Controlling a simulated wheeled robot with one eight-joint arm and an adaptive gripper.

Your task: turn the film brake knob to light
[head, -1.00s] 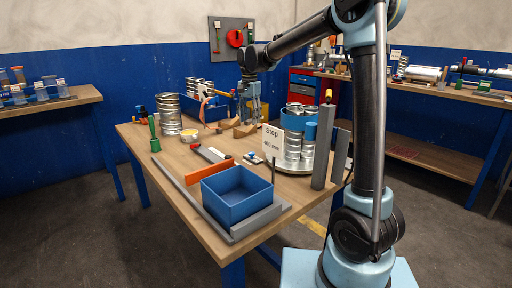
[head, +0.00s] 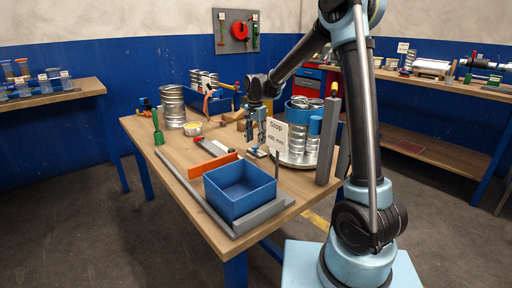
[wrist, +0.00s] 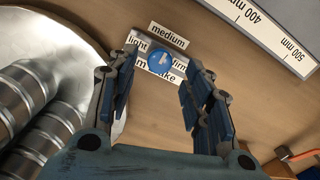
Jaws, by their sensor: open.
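The film brake knob (wrist: 160,62) is a blue round knob with a pale mark, on a small plate lying on the wooden table. Labels reading light, medium and firm sit around it, and the label below is partly covered. The light label (wrist: 138,40) is at the knob's upper left in the wrist view. My gripper (wrist: 161,72) is open and empty, with its blue-padded fingers on either side of the knob in that view; I cannot tell whether they touch it. In the head view my gripper (head: 262,138) points down just above the knob (head: 256,150).
A round metal tray (wrist: 75,40) with ribbed metal ducts (wrist: 45,125) stands close to the left of my fingers in the wrist view. A grey ruler strip (wrist: 265,32) is at the upper right. A blue bin (head: 240,190) stands at the table's front.

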